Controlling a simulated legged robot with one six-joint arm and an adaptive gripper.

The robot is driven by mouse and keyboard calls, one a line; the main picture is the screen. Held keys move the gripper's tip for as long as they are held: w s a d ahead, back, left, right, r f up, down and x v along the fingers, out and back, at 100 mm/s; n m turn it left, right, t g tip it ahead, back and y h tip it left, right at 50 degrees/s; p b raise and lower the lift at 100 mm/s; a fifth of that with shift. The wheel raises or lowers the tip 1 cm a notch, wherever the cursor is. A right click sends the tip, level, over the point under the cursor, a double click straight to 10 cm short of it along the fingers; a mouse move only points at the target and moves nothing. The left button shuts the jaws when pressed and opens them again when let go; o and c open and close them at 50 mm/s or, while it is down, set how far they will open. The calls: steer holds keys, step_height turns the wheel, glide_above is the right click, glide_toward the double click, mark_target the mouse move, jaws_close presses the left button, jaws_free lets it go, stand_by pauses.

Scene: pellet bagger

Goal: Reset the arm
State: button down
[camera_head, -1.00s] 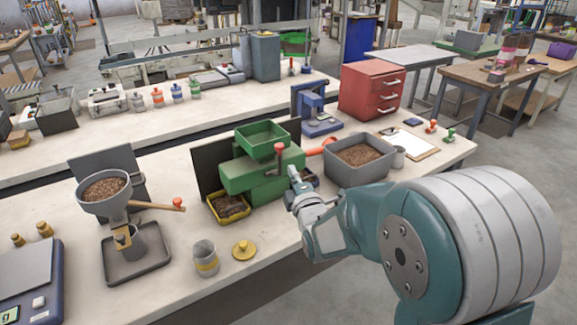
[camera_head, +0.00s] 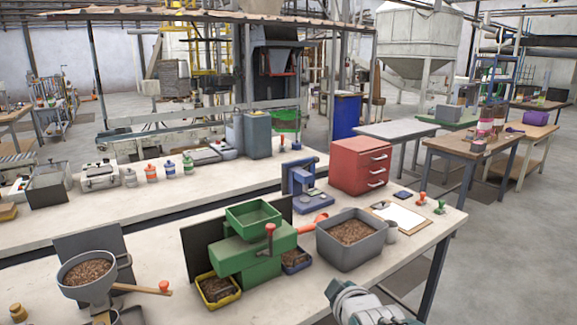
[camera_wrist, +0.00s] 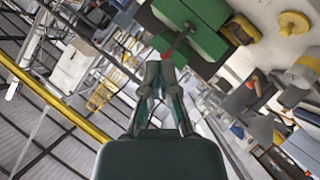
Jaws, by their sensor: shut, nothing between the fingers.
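My gripper (camera_wrist: 160,70) shows in the wrist view with its two fingers drawn together at the tips, shut and empty. In the head view only a small grey and teal part of my arm (camera_head: 362,306) shows at the bottom edge, in front of the bench; the fingers cannot be made out there. The green machine (camera_head: 243,252) with a red-knobbed lever stands on the bench, apart from my arm. It also shows at the top of the wrist view (camera_wrist: 189,32), which is strongly tilted.
The near bench (camera_head: 410,258) holds a grey bin (camera_head: 368,257) of brown pellets, a hopper (camera_head: 88,290), a blue press (camera_head: 302,190), a red drawer cabinet (camera_head: 360,165) and a clipboard (camera_head: 400,216). The floor (camera_head: 500,260) right of the bench is clear.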

steer(key=s+d+m+g, duration=0.2)
steer(key=s+m, duration=0.1)
steer(key=s, duration=0.3)
steer(key=s+d+m+g+h, duration=0.1)
steer(key=s+d+m+g, duration=0.1)
steer(key=s+m, duration=0.2)
steer(key=s+d+m+g, duration=0.2)
steer(key=s+m+g, duration=0.1)
steer(key=s, duration=0.7)
steer(key=shift+f+m+h, duration=0.25)
steer(key=shift+m+h, duration=0.15)
steer(key=shift+m, duration=0.2)
